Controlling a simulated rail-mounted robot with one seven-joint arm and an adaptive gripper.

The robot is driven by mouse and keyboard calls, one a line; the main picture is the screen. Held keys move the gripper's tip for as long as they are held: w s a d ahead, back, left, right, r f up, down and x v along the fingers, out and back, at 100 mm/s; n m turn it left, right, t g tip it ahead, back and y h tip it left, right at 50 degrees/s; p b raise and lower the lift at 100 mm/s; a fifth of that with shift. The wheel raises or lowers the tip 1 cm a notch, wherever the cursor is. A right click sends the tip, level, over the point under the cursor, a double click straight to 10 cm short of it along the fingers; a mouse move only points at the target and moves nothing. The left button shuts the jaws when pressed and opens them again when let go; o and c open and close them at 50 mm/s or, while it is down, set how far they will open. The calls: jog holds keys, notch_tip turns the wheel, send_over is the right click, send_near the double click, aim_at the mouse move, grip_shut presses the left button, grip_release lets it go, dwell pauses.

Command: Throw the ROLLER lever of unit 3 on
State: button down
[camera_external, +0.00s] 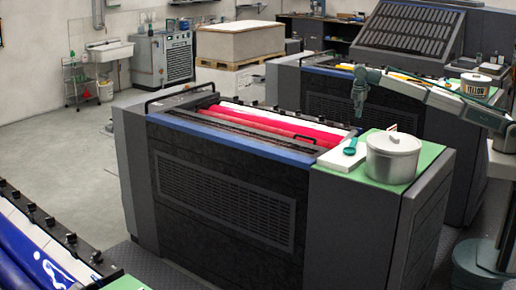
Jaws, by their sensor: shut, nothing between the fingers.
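My gripper (359,112) is shut and empty. It hangs pointing down above the right end of the middle ink unit (225,190), which has a red roller (270,124). No gap shows between the gripper and its own links at this size. I cannot make out a ROLLER lever or a unit number on any unit. A small white tag with red marks (392,128) stands behind the pot on the middle unit, too small to read.
A lidded metal pot (393,158) and a teal-handled tool on a white cloth (343,156) sit on the middle unit's green top. A blue-roller unit (30,250) is front left. Floor (60,150) at left is clear.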

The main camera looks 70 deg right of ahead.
notch_tip(320, 180, down, 8)
jog(key=p, duration=0.2)
jog(key=shift+d, duration=0.2)
jog(key=shift+s+r, duration=0.1)
jog(key=shift+s, duration=0.05)
